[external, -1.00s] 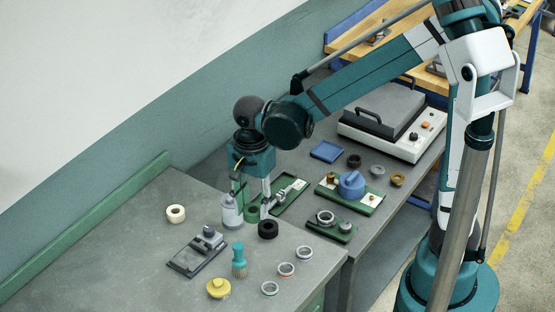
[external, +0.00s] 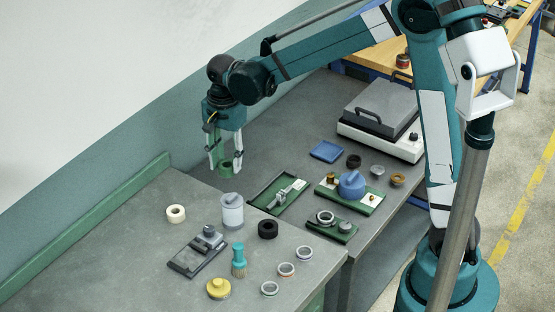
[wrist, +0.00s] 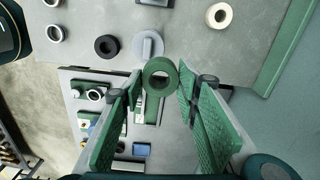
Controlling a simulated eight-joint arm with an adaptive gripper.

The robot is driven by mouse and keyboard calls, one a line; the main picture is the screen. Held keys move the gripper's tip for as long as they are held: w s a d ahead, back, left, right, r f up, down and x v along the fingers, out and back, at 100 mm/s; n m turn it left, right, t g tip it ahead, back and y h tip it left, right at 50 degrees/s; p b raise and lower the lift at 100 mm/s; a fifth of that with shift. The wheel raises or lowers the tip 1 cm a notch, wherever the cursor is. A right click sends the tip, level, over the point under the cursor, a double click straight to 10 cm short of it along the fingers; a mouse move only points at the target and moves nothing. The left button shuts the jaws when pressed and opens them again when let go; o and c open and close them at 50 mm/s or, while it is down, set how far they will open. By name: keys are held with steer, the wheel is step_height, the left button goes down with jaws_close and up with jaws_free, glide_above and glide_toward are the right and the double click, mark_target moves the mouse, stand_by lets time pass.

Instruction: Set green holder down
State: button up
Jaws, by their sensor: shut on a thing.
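The green holder is a short green ring with a dark hole. In the external view the green holder (external: 226,167) hangs at the tips of my gripper (external: 225,163), above the far part of the grey bench. In the wrist view the green holder (wrist: 160,78) sits between the two green-padded fingers of my gripper (wrist: 160,90), with its round opening facing the camera. My gripper is shut on it. The green holder appears clear of the bench surface, though the exact height is hard to tell.
A green tray with a metal tool (external: 280,193) lies to the right, near a blue tray (external: 326,151). A black ring (external: 268,229) and a cream ring (external: 176,213) lie on the bench.

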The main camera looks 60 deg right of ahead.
steer(key=w+d+f, duration=0.1)
steer(key=w+d, duration=0.9)
steer(key=d, duration=0.6)
steer(key=w+d+f, duration=0.1)
steer(key=w+d, duration=1)
steer(key=d, duration=0.4)
step_height(320, 180, down, 13)
steer(key=shift+s+d+r, duration=0.15)
steer(key=shift+d+r, duration=0.05)
steer(key=shift+f, duration=3.15)
steer(key=shift+f, duration=1.85)
steer(key=shift+f, duration=0.15)
